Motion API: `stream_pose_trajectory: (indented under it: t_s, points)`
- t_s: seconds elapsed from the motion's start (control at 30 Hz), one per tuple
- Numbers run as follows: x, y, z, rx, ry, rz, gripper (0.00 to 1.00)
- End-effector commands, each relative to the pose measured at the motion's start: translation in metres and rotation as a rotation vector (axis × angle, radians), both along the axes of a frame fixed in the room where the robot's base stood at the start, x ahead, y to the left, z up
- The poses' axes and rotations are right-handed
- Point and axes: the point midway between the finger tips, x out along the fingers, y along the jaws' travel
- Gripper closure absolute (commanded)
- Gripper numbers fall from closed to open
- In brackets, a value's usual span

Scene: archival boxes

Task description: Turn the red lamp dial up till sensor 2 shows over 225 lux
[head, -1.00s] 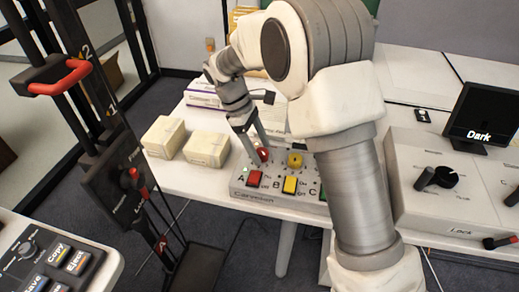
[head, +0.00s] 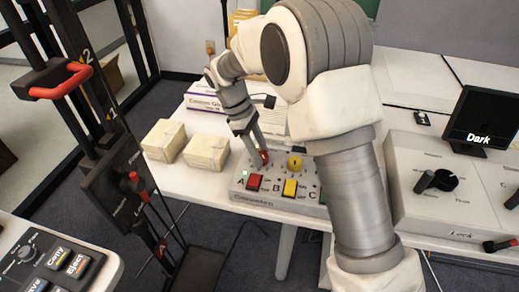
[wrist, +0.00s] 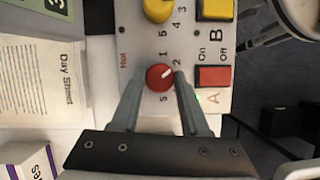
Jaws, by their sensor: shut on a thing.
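The red dial (wrist: 159,77) sits on the grey control box (head: 240,184), above the red switch marked A (wrist: 213,76). My gripper (wrist: 157,80) is shut on it, with one finger on each side of the knob in the wrist view. The dial's white pointer is turned toward the upper right, near the 2. In the head view my gripper (head: 262,156) comes down on the red dial (head: 264,158) from above. I see no sensor 2 reading; the only screen (head: 482,118) in view reads "Dark".
The yellow dial (head: 295,162) and yellow switch B (head: 290,188) are close beside on the same box. Two cream boxes (head: 205,153) stand to the left. A second grey console (head: 445,200) with a black knob is at right. My arm hides part of the table.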

Motion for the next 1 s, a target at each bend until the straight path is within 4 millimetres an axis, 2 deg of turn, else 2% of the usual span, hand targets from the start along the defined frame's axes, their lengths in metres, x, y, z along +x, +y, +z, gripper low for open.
stream_pose_trajectory:
  t_s: [0.27, 0.7, 1.0]
  points:
    - [0.0007, -0.0002, 0.0043, -0.001, 0.003, -0.129, 1.0]
    - [0.0028, -0.0017, 0.0035, -0.002, 0.002, -0.472, 1.0]
    - [0.0033, -0.0019, 0.0018, -0.001, 0.002, -0.627, 1.0]
